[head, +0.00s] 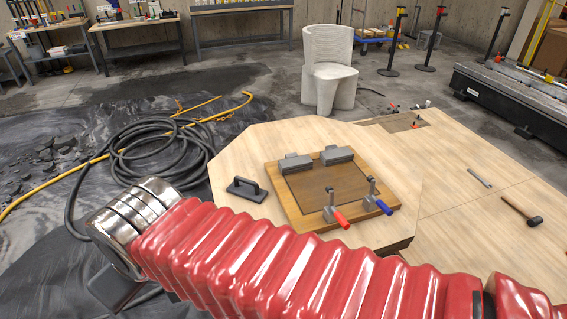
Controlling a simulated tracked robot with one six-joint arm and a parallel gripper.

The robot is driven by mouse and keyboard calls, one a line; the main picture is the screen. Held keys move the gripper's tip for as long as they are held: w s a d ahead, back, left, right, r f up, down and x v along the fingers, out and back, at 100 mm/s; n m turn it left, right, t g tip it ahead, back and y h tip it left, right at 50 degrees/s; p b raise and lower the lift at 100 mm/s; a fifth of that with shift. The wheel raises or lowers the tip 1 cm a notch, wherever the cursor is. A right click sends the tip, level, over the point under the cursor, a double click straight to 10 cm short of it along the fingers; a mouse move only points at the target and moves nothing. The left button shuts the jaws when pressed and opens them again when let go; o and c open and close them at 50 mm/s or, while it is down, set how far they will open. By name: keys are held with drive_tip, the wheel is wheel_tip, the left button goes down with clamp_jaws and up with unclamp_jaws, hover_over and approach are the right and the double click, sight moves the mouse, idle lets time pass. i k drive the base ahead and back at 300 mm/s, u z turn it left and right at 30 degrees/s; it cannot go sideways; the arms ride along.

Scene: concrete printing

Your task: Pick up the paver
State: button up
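Two grey blocks, a left one (295,163) and a right one (337,155), lie along the far edge of a framed wooden board (294,213) in the head view. They look like concrete, but I cannot tell whether either is the paver. The board has a dark recessed panel (326,187) and lies on a pale wooden table (240,150). My red-sleeved arm crosses the foreground, its metal end at the left, away from the blocks. A dark part (117,288) under that end may belong to my gripper; no fingertips show, and its opening is hidden.
Two clamps with red (341,219) and blue (383,207) handles stand on the board's near edge. A black-handled float (246,189) lies left of it. A mallet (523,212) lies at right. A coiled hose (155,155) covers the floor at left.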

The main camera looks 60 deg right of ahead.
sight(298, 164)
drive_tip(key=i, duration=0.85)
drive_tip(key=z, duration=0.05)
